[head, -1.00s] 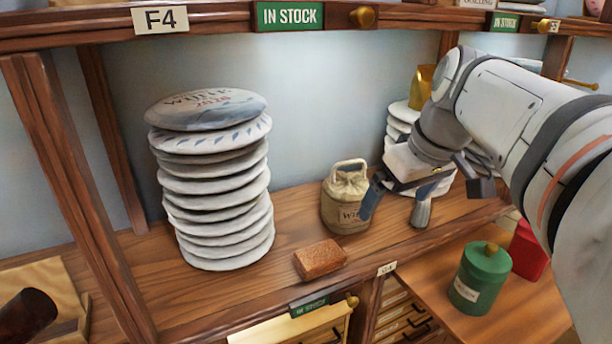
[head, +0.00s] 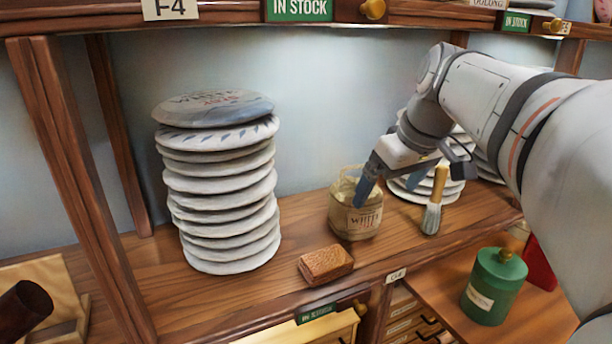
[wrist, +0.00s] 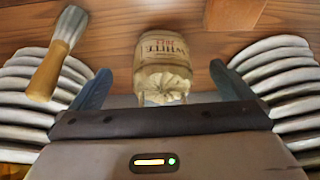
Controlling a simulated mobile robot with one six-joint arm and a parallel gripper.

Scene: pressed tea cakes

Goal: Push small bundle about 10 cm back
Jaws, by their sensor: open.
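The small bundle (head: 362,222) is a beige wrapped pack with a looped handle and a printed label, standing upright on the wooden shelf. My gripper (head: 368,188) is at the bundle's upper part, with one blue finger seen in front of it in the head view. In the wrist view, the bundle (wrist: 165,48) shows ahead, between the two spread blue fingers of my gripper (wrist: 163,88). The gripper is open.
A tall stack of pale tea cakes (head: 222,200) stands left, and a shorter stack (head: 438,192) stands right, behind my gripper. A brush (head: 433,212) is close on the right. A brown block (head: 326,264) lies at the front left. A green canister (head: 494,286) stands below.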

